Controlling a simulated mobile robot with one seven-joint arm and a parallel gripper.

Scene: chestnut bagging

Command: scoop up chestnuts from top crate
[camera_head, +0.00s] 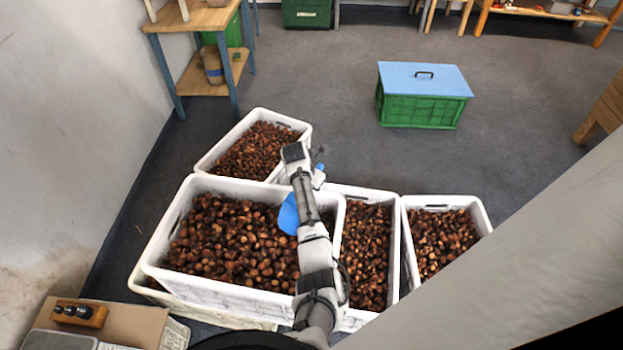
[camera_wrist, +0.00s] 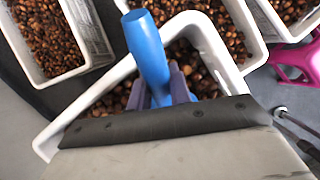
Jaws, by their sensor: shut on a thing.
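The top crate (camera_head: 160,228) is white and full of brown chestnuts (camera_head: 232,245). It stands stacked on another crate at the left front. My arm reaches over its right side. A blue scoop (camera_head: 288,214) shows beside the arm, over the chestnuts. In the wrist view my gripper (camera_wrist: 172,88) is shut on the upright blue handle of the scoop (camera_wrist: 147,50). The handle stands above the chestnuts of a white crate (camera_wrist: 215,45). The scoop's lower end is hidden by my gripper, so I cannot tell whether it holds chestnuts.
More white crates of chestnuts stand behind (camera_head: 208,160), to the right (camera_head: 394,255) and farther right (camera_head: 484,215). A green crate with a blue lid (camera_head: 420,113) stands on the open floor. A cardboard box (camera_head: 135,322) lies front left. A wooden table (camera_head: 195,17) stands at the back left.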

